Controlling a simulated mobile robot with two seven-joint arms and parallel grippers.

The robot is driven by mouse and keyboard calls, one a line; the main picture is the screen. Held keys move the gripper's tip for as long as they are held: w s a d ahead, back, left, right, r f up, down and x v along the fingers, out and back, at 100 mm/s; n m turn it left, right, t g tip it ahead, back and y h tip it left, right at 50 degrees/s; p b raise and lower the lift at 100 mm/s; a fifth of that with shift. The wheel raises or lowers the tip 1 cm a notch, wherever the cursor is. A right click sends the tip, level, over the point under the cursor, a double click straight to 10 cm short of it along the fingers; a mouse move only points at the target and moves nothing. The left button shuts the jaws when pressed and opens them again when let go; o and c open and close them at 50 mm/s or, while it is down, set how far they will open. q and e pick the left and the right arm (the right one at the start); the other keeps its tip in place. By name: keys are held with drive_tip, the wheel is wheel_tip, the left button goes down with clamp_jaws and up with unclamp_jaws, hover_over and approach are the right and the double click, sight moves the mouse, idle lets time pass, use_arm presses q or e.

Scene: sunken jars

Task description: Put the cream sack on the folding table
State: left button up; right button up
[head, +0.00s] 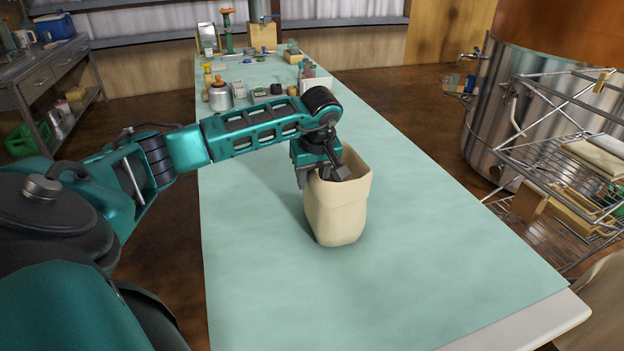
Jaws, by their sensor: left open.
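The cream sack (337,212) stands upright on the pale green top of the long folding table (270,290). It is open at the top. My left gripper (322,178) is at the sack's upper left rim and is open. One finger shows over the sack's mouth and the other is on its outer left side. I cannot tell whether the fingers touch the fabric. My right gripper is not in view.
Several jars and small items, with a white-and-grey jar (219,97), stand at the table's far end. A wire rack (560,150) and a large metal vat (500,105) stand to the right. A workbench (45,75) is at the left. The near tabletop is clear.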

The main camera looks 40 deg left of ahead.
use_arm(q)
drive_tip(key=v, duration=1)
drive_tip(key=shift+r+p, duration=0.3)
drive_tip(key=shift+r, duration=0.1)
drive_tip(key=shift+s+d, duration=0.1)
